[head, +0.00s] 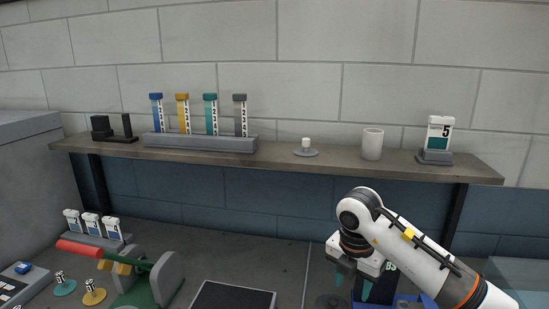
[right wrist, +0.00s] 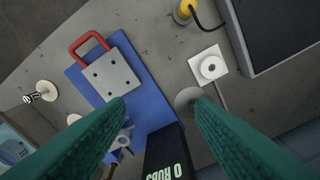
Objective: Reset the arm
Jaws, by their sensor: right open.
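My right arm comes in from the lower right in the head view. My right gripper (head: 352,285) points down over the worktop with its teal fingers apart. In the right wrist view the two teal fingers of my right gripper (right wrist: 157,106) stand wide apart with nothing held between them. Below them are a blue base (right wrist: 150,90) with a metal plate (right wrist: 110,74) and a red handle (right wrist: 88,42), and a black block (right wrist: 168,155) with white lettering. My left gripper is not in view.
A red-handled device (head: 78,248) stands at lower left. A dark flat panel (head: 232,297) lies left of my right gripper.

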